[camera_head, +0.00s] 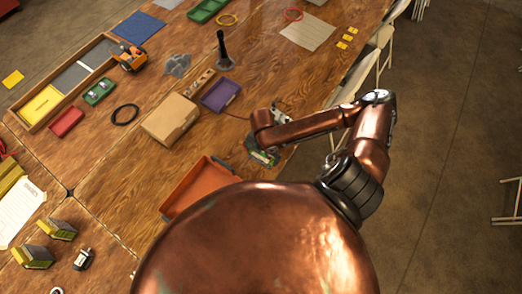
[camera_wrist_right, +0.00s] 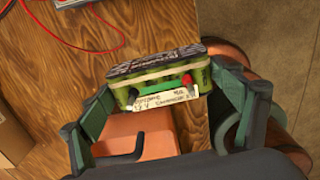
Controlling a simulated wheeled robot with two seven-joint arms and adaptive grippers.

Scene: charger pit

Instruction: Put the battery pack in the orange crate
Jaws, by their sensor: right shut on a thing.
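The battery pack (camera_wrist_right: 158,80) is a green block with a dark patterned top face, a pale label strip and a red knob, seen in the right wrist view. My right gripper (camera_wrist_right: 165,88) is shut on it, one finger at each end. In the head view the right gripper (camera_head: 262,150) is near the table's right edge, with the pack (camera_head: 268,158) partly hidden beneath it. Whether the pack touches the table is unclear. The orange crate (camera_head: 172,208) stands left of and nearer than the gripper, its near part hidden by my body. My left gripper is not in view.
A cardboard box (camera_head: 170,119) and a purple tray (camera_head: 221,95) stand left of the right gripper. A black stand (camera_head: 223,52) rises farther back. A red cable (camera_wrist_right: 85,40) lies close to the pack. Chairs (camera_head: 362,75) line the table's right edge.

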